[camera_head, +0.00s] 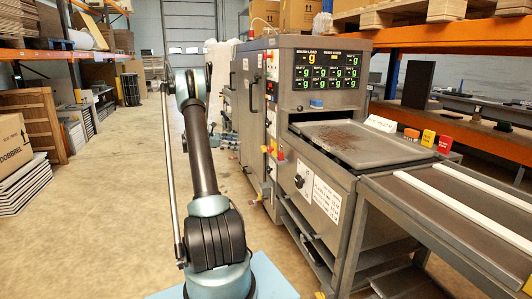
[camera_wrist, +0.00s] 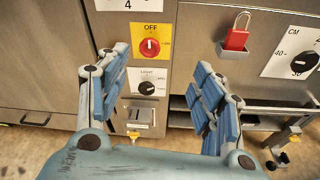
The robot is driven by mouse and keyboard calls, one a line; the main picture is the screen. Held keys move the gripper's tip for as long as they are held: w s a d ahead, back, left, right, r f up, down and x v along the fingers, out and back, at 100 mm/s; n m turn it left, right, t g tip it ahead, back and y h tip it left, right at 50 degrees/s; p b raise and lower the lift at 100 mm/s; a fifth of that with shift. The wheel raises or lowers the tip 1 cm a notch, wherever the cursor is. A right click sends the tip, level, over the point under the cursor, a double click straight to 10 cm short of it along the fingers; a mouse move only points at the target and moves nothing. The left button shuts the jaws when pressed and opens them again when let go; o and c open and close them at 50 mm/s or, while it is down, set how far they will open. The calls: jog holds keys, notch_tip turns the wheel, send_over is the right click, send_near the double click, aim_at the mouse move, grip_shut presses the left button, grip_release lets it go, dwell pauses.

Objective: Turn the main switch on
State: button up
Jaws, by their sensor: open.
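The main switch (camera_wrist: 150,47) is a red rotary knob on a yellow plate in the wrist view. "OFF" is printed above it and a smaller mark, seemingly "ON", is at its right. Which mark the knob points to is too small to tell. My gripper (camera_wrist: 160,64) is open and empty, facing the grey panel. One blue-padded finger is left of the switch and the other is to its right and lower. The knob shows between them, apart from both. My gripper is not visible in the head view.
Below the switch are a black light knob (camera_wrist: 147,88) and a metal socket box (camera_wrist: 138,117). A red padlock (camera_wrist: 236,38) on a bracket and a black CM dial (camera_wrist: 304,62) are to the right. The tray cleaner (camera_head: 318,100) stands beside open floor (camera_head: 110,210).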

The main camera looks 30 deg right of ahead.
jog(key=n+g+h, duration=0.2)
send_near(268, 149)
jog(key=shift+t, duration=0.4)
jog(key=x, duration=0.9)
jog(key=shift+s+r, duration=0.1)
jog(key=shift+s, duration=0.1)
jog(key=shift+c, duration=0.2)
jog(key=c, duration=1)
